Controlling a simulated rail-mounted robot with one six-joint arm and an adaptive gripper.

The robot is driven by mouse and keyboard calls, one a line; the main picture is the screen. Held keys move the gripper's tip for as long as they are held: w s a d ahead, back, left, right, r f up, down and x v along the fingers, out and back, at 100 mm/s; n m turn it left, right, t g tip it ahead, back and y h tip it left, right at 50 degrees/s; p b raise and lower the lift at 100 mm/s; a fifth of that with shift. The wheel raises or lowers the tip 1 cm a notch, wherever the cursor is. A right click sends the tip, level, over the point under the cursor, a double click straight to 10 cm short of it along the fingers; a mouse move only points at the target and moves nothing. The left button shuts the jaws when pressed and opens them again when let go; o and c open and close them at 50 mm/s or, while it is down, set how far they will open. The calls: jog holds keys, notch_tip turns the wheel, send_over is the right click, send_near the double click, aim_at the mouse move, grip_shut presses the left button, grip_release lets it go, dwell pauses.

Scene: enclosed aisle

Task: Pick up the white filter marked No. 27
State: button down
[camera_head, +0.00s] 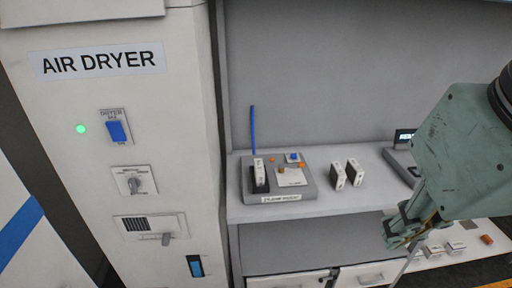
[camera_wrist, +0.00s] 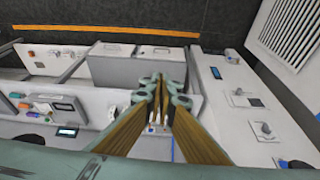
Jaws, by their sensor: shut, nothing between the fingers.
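Two white upright blocks that look like filters stand side by side on the shelf in the head view, the left one (camera_head: 338,177) and the right one (camera_head: 354,172). Another white block (camera_head: 260,171) sits in a dark holder on the grey test unit (camera_head: 280,196). Any numbers on them are too small to read, so I cannot tell which is No. 27. My gripper (camera_head: 408,240) is right of and below these blocks, apart from them, in front of the lower shelf. In the wrist view its fingers (camera_wrist: 158,82) meet at the tips, shut and empty.
A white air dryer cabinet (camera_head: 105,190) stands at the left. The shelf (camera_head: 320,203) has free room around the two blocks. A device with a lit display (camera_head: 404,138) is partly behind my arm. Small white items (camera_head: 435,249) lie low at right, above drawers (camera_head: 290,281).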

jog(key=c, duration=3.4)
grip_release()
jog(key=o, duration=2.4)
jog(key=shift+o, duration=0.2)
